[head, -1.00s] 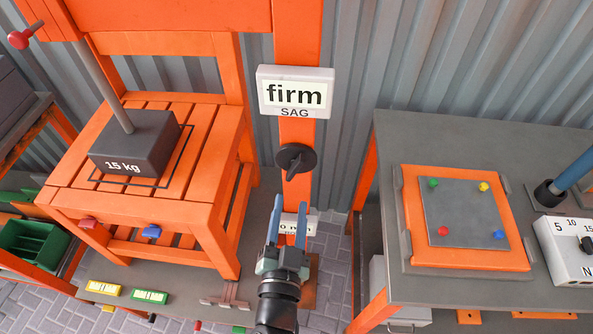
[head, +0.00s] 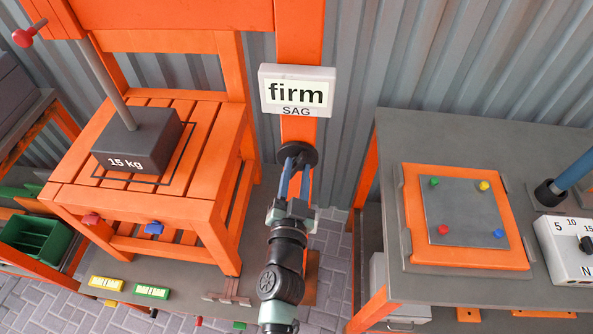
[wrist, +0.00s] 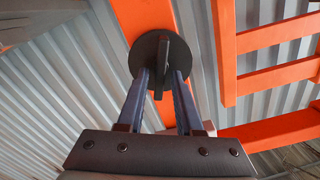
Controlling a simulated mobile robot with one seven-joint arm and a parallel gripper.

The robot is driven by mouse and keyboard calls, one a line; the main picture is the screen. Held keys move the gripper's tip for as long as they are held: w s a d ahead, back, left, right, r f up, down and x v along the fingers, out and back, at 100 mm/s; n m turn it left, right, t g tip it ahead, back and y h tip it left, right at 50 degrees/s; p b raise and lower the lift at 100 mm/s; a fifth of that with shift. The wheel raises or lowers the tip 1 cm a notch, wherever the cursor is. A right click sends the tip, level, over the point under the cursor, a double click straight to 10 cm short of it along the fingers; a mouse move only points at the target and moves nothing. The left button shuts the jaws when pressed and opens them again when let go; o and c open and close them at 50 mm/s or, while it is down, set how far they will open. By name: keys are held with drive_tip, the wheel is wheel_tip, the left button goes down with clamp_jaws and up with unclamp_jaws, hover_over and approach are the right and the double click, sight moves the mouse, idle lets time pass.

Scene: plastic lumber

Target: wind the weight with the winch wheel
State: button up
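The black round winch wheel (head: 310,153) with its raised grip bar sits on the orange post, below the "firm SAG" display (head: 296,91). In the wrist view the wheel (wrist: 148,46) faces me. My gripper (head: 296,162) is at the wheel, and its blue fingers hide part of it. In the wrist view my gripper (wrist: 163,73) is open, with one finger on each side of the grip bar. I cannot tell whether the fingertips touch the wheel. The dark 15 kg weight (head: 138,142) rests upright on the orange slatted seat (head: 204,128), with a grey rod rising from it.
A grey table (head: 420,140) on the right carries an orange-framed plate (head: 415,255) with coloured knobs and a white dial box (head: 570,250). A green bin (head: 35,240) is at the lower left. Yellow and green blocks lie below the seat.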

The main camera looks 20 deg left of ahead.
clamp_jaws()
drive_tip(key=shift+m, duration=0.6)
drive_tip(key=shift+o, duration=1.3)
unclamp_jaws()
drive_tip(key=b+v, duration=0.2)
drive_tip(key=v, duration=1.1)
